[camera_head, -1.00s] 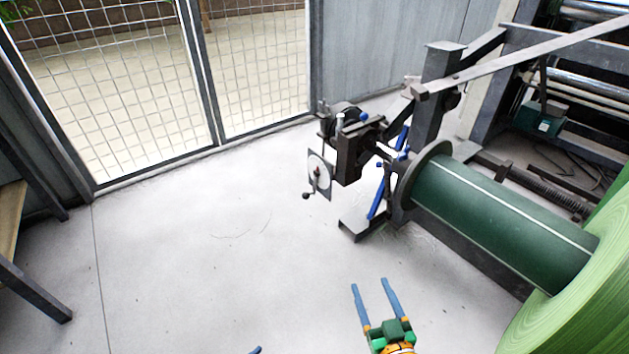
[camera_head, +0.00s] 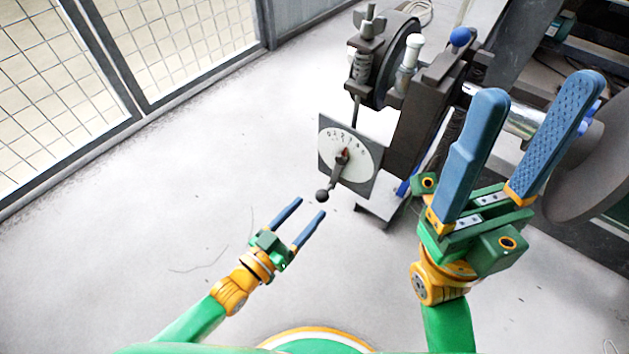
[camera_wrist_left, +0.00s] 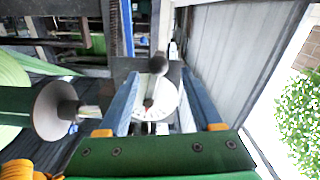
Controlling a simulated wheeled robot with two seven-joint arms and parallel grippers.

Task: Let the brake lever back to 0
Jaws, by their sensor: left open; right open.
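The brake lever (camera_head: 334,180) has a black ball knob (camera_head: 322,196) and hangs down and slightly left from the centre of a white numbered dial (camera_head: 358,163) on a dark square plate. Its exact reading is too small to tell. My left gripper (camera_head: 310,206) is open and empty, with its blue fingertips close to the knob. In the left wrist view the knob (camera_wrist_left: 158,64) shows between the two fingertips, with the dial behind; contact cannot be told. My right gripper (camera_head: 540,85) is open and empty, raised close to the head camera, covering part of the stand.
The dark brake housing (camera_head: 428,110) stands behind the dial, with a white-topped handle (camera_head: 409,52) and a blue knob (camera_head: 460,38) above. A shaft and roll flange lie to the right. The floor at left is clear up to the mesh fence (camera_head: 180,40).

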